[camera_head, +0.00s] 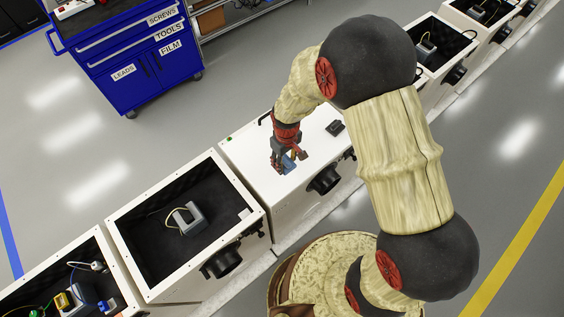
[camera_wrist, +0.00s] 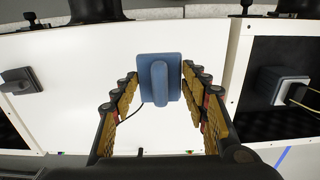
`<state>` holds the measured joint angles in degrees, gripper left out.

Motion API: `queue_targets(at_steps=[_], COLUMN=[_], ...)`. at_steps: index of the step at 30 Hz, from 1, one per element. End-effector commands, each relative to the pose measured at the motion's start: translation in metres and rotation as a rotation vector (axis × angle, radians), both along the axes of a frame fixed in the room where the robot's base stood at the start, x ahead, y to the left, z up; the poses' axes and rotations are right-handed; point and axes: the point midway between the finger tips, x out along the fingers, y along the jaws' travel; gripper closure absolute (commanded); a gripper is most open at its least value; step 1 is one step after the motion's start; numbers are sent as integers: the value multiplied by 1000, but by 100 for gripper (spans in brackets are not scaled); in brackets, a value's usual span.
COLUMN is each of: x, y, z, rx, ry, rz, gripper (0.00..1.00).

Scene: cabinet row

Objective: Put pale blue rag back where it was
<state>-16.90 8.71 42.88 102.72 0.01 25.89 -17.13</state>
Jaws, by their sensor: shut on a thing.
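My gripper (camera_head: 280,165) is over the white top of the closed middle cabinet (camera_head: 243,155). Its fingers are shut on a muted blue, square-faced thing (camera_wrist: 173,67) with a rounded upright ridge. The same blue thing shows at the fingertips in the head view (camera_head: 289,163). It looks stiff and block-like; no cloth folds show, so I cannot tell that it is the pale blue rag. In the wrist view a thin dark cord is by its lower left. I cannot tell whether it touches the white top. No other rag is seen.
A dark grey block (camera_head: 335,127) lies on the same white top. The open cabinet to the left holds a grey box (camera_head: 186,218) with a cable. More open cabinets line the row. A blue tool cart (camera_head: 130,65) stands behind on clear floor.

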Motion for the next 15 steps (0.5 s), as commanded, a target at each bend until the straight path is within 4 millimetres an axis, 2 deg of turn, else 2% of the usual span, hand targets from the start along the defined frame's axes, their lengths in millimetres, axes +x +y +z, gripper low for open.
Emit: queue_targets(at_steps=[1,4,13,15], x=[6,17,30,31], y=[2,5,9,9], z=[-10,-22,-37,-46], rx=[-1,0,0,-1], ry=[2,0,-1,1], rz=[0,0,0,0], gripper=[76,76,76,76])
